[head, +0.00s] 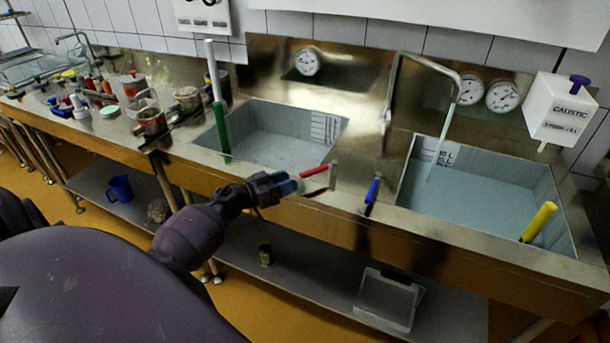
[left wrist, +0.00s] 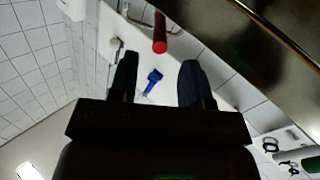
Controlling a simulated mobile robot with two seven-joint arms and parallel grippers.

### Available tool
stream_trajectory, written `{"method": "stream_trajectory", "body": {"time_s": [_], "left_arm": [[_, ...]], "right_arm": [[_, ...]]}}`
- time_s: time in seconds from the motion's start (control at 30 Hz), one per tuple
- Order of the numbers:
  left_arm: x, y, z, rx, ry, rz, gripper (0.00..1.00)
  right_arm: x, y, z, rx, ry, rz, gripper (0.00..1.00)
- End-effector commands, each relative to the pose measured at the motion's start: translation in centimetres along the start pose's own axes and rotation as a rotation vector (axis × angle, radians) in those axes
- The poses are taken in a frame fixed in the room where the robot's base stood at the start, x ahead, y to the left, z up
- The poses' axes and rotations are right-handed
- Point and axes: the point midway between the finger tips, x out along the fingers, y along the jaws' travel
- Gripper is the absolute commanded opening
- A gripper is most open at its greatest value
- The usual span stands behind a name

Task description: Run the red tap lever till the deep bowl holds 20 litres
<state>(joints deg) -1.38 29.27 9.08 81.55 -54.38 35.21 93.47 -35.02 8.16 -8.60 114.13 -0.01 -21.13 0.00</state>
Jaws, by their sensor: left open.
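The red tap lever (head: 314,171) sits on the front rim between two sunken basins. My left gripper (head: 288,186) is open just left of it. In the left wrist view the red lever (left wrist: 160,34) lies just beyond the gap between the open fingers (left wrist: 158,75); I cannot tell whether they touch it. A blue lever (head: 371,191) stands to the right. The left basin (head: 280,118) and right basin (head: 408,185) both have marked scales. A pale thin column drops from the bent spout (head: 425,60) into the right basin, which holds bluish liquid. My right gripper is out of view.
A white caustic dispenser (head: 558,108) and round dials (head: 307,61) are behind. Jars and tools crowd the counter's left.

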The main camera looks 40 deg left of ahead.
Motion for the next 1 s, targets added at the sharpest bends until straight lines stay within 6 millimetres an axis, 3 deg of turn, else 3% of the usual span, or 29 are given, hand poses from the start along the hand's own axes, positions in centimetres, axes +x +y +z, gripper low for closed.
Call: {"method": "stream_trajectory", "body": {"time_s": [0.2, 0.4, 0.8, 1.0], "left_arm": [[3.7, 0.0, 0.0, -0.001, 0.002, 0.0, 0.44], [5.7, 0.0, 0.0, -0.002, 0.001, 0.0, 0.44], [6.2, 0.0, 0.0, 0.0, 0.0, 0.0, 0.44], [6.2, 0.0, 0.0, 0.0, 0.0, 0.0, 0.15]], "right_arm": [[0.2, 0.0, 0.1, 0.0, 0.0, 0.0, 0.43], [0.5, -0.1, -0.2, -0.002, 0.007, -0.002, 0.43], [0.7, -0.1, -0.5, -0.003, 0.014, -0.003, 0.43], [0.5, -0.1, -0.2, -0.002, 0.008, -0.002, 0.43]]}}
